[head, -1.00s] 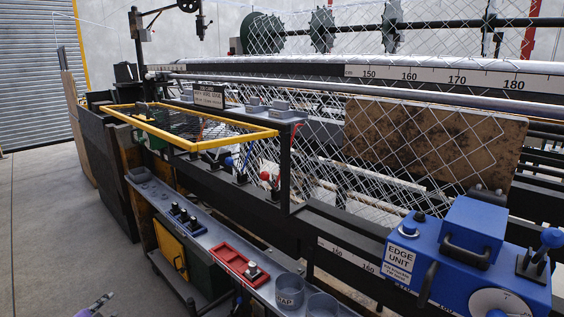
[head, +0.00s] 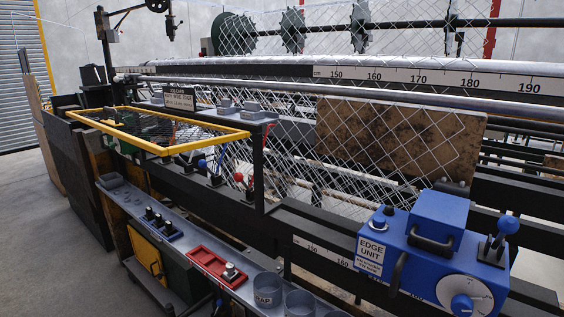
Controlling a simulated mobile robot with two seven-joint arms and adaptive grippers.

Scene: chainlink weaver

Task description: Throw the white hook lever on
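A row of small levers stands on the dark rail below the yellow mesh guard. One has a blue knob (head: 202,164) and one has a red knob (head: 238,177). Slim shafts rise between and beside them, partly against the wire mesh. I cannot surely pick out a white hook lever among them; the parts are small and overlap. Neither of my grippers is in view.
The yellow-framed guard (head: 205,149) juts out over the levers. The blue edge unit (head: 425,250) stands at right. The floor (head: 60,255) at left is clear.

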